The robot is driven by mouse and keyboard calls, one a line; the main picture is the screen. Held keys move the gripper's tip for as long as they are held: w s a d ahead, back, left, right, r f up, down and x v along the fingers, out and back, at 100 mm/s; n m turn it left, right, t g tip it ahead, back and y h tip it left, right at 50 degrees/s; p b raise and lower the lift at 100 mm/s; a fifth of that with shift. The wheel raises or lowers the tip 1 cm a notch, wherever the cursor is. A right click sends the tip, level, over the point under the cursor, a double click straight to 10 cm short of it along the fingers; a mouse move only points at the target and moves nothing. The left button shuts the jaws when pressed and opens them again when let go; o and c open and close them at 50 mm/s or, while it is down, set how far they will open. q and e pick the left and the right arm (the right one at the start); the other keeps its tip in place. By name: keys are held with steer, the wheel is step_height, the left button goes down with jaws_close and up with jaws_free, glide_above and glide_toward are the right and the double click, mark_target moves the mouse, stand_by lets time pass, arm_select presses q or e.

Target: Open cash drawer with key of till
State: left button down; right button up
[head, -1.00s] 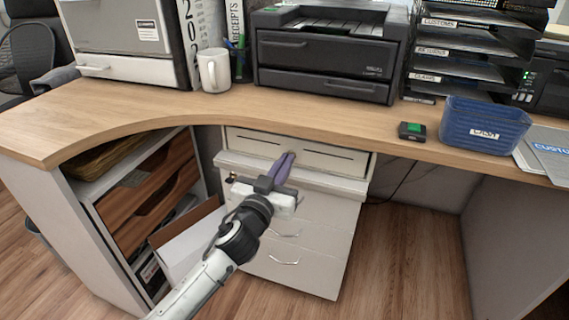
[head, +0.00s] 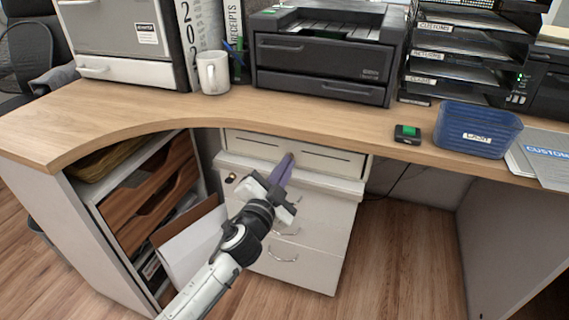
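The white cash drawer (head: 325,159) is mounted under the counter, with dark slots across its front. It looks shut. My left gripper (head: 287,160) is in front of it, its purple fingers pointing at the front panel and hiding part of it. The fingers are seen nearly edge-on, so I cannot tell whether they are open or touching the panel. No held object shows. A small dark lock-like spot (head: 231,178) shows on the pedestal below. My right gripper is out of view.
A white drawer pedestal (head: 317,215) stands under the cash drawer. The wooden counter (head: 330,122) overhangs it. A blue bin (head: 478,130), a printer (head: 322,60) and a mug (head: 213,72) stand on top. An open box (head: 190,245) sits beside the pedestal.

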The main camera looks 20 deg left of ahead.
arm_select(q)
steer(key=shift+m, duration=1.1)
steer(key=c, duration=2)
jaws_free()
steer(key=shift+f, duration=0.1)
steer(key=shift+s, duration=0.1)
